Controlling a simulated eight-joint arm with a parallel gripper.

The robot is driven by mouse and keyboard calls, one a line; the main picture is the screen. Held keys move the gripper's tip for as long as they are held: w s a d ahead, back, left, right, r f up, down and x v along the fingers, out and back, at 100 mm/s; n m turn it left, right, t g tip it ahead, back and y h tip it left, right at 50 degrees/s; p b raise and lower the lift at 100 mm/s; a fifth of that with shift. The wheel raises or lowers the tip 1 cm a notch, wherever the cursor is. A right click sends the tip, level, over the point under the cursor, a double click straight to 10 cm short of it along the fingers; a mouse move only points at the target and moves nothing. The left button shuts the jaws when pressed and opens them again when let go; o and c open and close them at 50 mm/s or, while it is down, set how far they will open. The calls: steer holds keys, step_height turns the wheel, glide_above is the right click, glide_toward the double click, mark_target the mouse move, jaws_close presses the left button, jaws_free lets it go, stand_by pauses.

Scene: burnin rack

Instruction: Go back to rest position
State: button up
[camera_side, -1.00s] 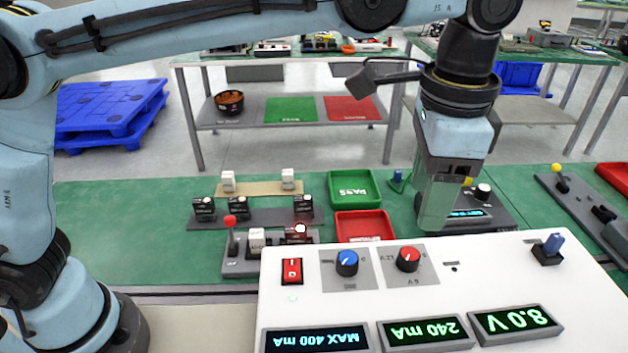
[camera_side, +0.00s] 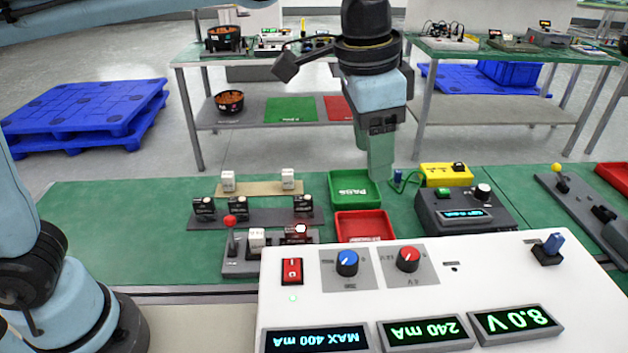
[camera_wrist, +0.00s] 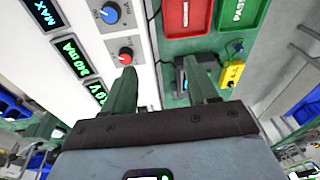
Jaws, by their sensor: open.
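My gripper (camera_side: 380,165) hangs in the side view above the green mat, by the right edge of the green PASS tray (camera_side: 352,203). In the wrist view its two green fingers (camera_wrist: 160,88) are spread apart with nothing between them. The gripper is open and empty. The arm above the wrist is partly out of the side view.
The white power supply panel (camera_side: 470,275) fills the front. A red tray (camera_side: 364,226) is behind it. A dark meter box (camera_side: 465,213) and a yellow box (camera_side: 446,175) stand to the right. Module racks (camera_side: 255,217) stand left of the trays.

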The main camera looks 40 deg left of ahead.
steer(key=s+a+f+n+t, duration=0.1)
steer(key=s+a+f+n, duration=0.1)
steer(key=a, duration=0.5)
steer(key=s+a+f+n+t, duration=0.2)
steer(key=s+a+f+n, duration=0.1)
steer(key=a+f, duration=0.2)
steer(key=s+a+f+n+t, duration=0.2)
steer(key=s+a+f+n, duration=0.1)
steer(key=a, duration=0.6)
steer(key=shift+f+y, duration=0.3)
steer(key=shift+f, duration=0.15)
step_height(320, 180, up, 11)
steer(key=m+g, duration=0.2)
steer(key=g, duration=0.5)
glide_above(409, 254)
step_height(409, 254, down, 12)
steer(key=shift+f, duration=0.15)
